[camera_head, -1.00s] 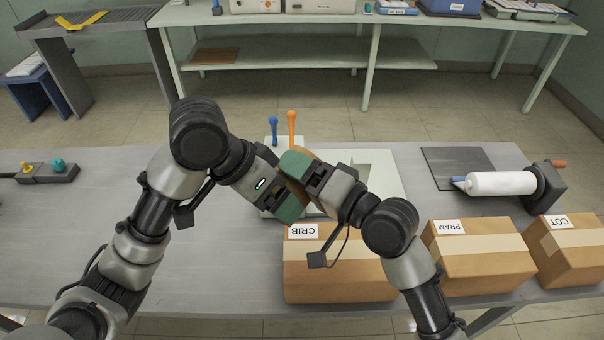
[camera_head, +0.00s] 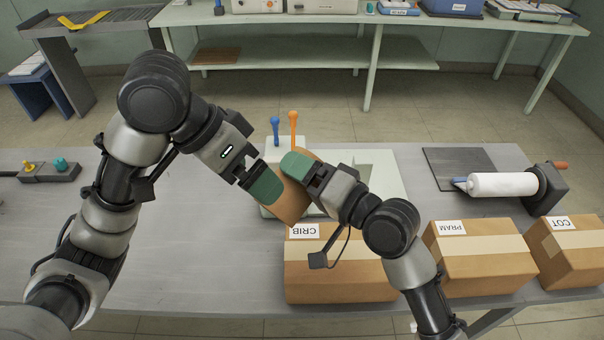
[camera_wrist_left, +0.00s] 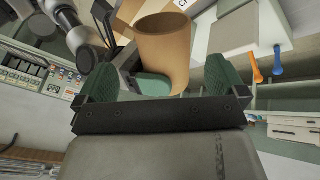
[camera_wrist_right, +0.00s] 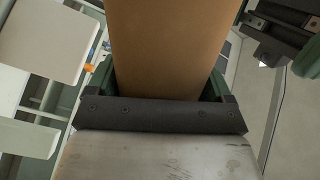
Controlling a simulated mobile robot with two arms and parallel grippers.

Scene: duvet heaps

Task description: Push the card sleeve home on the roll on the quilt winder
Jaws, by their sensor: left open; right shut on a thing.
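The card sleeve (camera_head: 290,203) is a brown open-ended tube held in the air over the middle of the table. My right gripper (camera_head: 303,170) is shut on it; the right wrist view shows the sleeve (camera_wrist_right: 170,50) filling the space between its fingers. My left gripper (camera_head: 262,180) is open beside the sleeve's left side. In the left wrist view the sleeve (camera_wrist_left: 165,50) stands ahead of the open fingers with its hollow end showing.
Cartons labelled CRIB (camera_head: 340,270), PRAM (camera_head: 480,255) and COT (camera_head: 572,250) line the front edge. A pale board (camera_head: 385,175) with blue and orange levers (camera_head: 293,125) lies behind the grippers. A control box (camera_head: 48,172) is at far left.

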